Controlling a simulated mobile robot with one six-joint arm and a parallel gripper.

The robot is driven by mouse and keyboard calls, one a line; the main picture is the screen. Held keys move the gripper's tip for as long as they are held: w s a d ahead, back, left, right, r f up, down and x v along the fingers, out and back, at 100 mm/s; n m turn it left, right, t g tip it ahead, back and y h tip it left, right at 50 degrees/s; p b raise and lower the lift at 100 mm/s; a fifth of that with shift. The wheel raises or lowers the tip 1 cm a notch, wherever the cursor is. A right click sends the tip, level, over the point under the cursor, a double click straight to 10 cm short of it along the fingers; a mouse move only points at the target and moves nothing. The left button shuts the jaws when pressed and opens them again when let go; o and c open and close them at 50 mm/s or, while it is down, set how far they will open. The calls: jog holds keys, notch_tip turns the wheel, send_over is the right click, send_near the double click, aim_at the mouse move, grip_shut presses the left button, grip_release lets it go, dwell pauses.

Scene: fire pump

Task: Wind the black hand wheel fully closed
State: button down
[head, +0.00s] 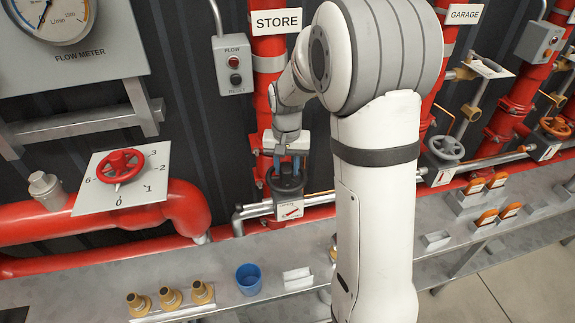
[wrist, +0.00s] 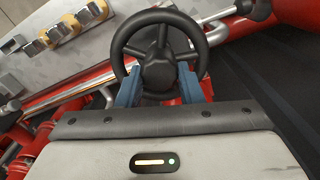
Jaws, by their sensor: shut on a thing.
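The black hand wheel (wrist: 158,27) fills the upper middle of the wrist view, with its dark hub and spokes facing me. My gripper (wrist: 160,85) has its two blue fingers at the near part of the wheel, one on each side of the hub, and is shut on it. In the head view the black hand wheel (head: 287,183) sits on a valve on the pipe below the STORE sign. My gripper (head: 289,163) reaches down onto it from above. My arm and fingers hide part of the wheel there.
A red hand wheel (head: 120,166) with a numbered plate is at the left. A grey hand wheel (head: 446,148) and an orange hand wheel (head: 555,127) are at the right. A blue cup (head: 249,279) and brass fittings (head: 170,297) stand on the shelf. Red pipes run along the wall.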

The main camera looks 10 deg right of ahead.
jog(key=m, duration=0.5)
jog(key=shift+d, duration=0.1)
jog(key=shift+s+m, duration=0.1)
jog(key=shift+m, duration=1.1)
jog(key=m, duration=0.3)
jog(key=shift+m, duration=0.4)
jog(key=m, duration=0.4)
jog(key=shift+s, duration=0.1)
jog(key=shift+m, duration=1)
jog(key=m, duration=0.5)
jog(key=shift+s+m+b, duration=0.15)
jog(key=shift+m+b, duration=0.15)
jog(key=shift+m, duration=0.1)
jog(key=c, duration=0.8)
grip_release()
jog(key=shift+c, duration=0.2)
